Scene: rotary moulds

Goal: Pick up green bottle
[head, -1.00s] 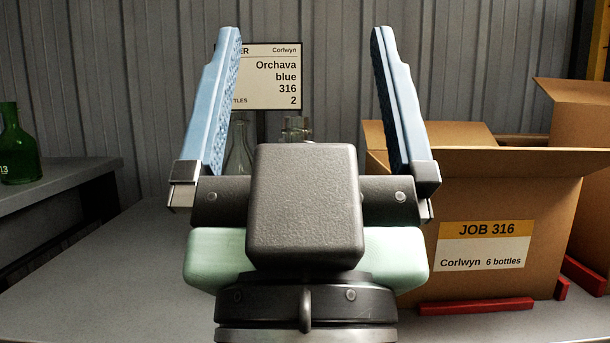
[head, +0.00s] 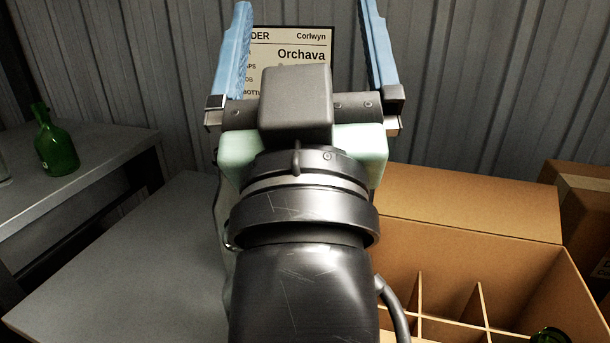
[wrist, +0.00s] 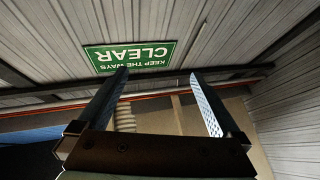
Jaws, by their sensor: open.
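A green bottle (head: 55,142) stands on the grey side bench at the left in the head view, slightly tilted in the picture. Another green glass piece (head: 550,336) shows at the bottom right edge, inside the carton; most of it is cut off. My gripper (head: 304,12) is open and empty, its blue fingers raised in front of the order sign, well to the right of the bench bottle. In the wrist view my gripper (wrist: 160,75) is open with nothing between the fingers, facing the wall and ceiling. No bottle shows in that view.
An open carton (head: 470,208) with dividers stands at the right, another box (head: 585,205) behind it. The order sign (head: 290,50), partly hidden by my gripper, is at the back. The grey table (head: 130,270) left of my arm is clear. The left bench (head: 110,150) stands higher.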

